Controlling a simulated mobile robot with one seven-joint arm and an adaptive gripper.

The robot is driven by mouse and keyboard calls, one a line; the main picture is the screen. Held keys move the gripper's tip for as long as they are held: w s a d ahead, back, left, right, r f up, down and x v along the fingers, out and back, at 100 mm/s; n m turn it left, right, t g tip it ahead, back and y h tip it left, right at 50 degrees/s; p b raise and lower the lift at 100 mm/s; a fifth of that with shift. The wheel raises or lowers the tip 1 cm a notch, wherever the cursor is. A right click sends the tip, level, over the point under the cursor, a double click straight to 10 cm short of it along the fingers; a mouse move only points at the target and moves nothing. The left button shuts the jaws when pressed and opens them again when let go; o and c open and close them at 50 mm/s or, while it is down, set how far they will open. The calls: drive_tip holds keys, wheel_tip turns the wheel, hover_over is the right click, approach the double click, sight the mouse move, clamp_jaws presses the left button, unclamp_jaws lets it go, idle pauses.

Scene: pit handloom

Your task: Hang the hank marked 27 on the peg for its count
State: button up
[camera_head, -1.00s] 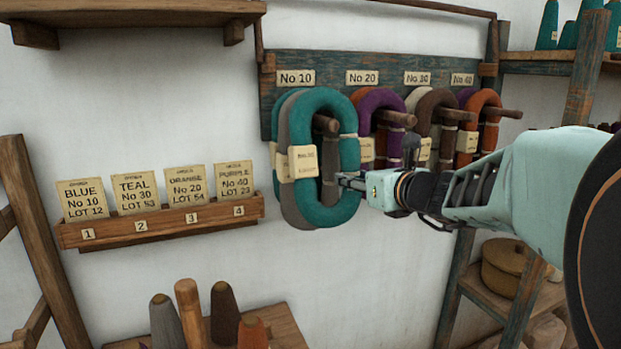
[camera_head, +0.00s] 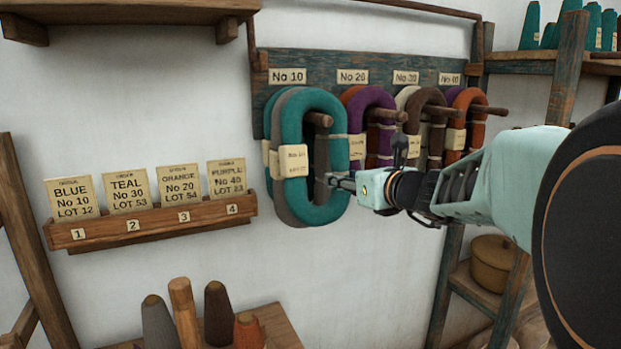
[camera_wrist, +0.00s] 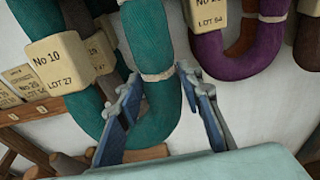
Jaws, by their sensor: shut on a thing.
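The teal hank (camera_head: 324,208) hangs at the front under the No 10 label (camera_head: 287,76), with the No 10 peg (camera_head: 320,119) through its loop. Grey and teal hanks hang behind it. In the wrist view its tag (camera_wrist: 58,66) reads No 10, LOT 27. My gripper (camera_head: 338,181) is at the lower right strand of this hank. In the wrist view the fingers of my gripper (camera_wrist: 158,88) stand on either side of the teal strand (camera_wrist: 158,50), shut on it. The hank's top contact with the peg is not clear.
Pegs to the right, labelled No 20 (camera_head: 353,76), No 30 (camera_head: 405,77) and No 40, carry purple, brown and orange hanks close by. An order-card rack (camera_head: 150,222) is on the wall at left. Cones (camera_head: 218,315) stand below. A shelf unit (camera_head: 565,70) is at right.

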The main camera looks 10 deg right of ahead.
drive_tip(key=o, duration=0.9)
drive_tip(key=shift+d+f, duration=0.15)
drive_tip(key=shift+f, duration=0.45)
drive_tip(key=o, duration=0.5)
drive_tip(key=shift+w, duration=0.15)
drive_tip(key=shift+c, duration=0.2)
drive_tip(key=shift+r, duration=0.2)
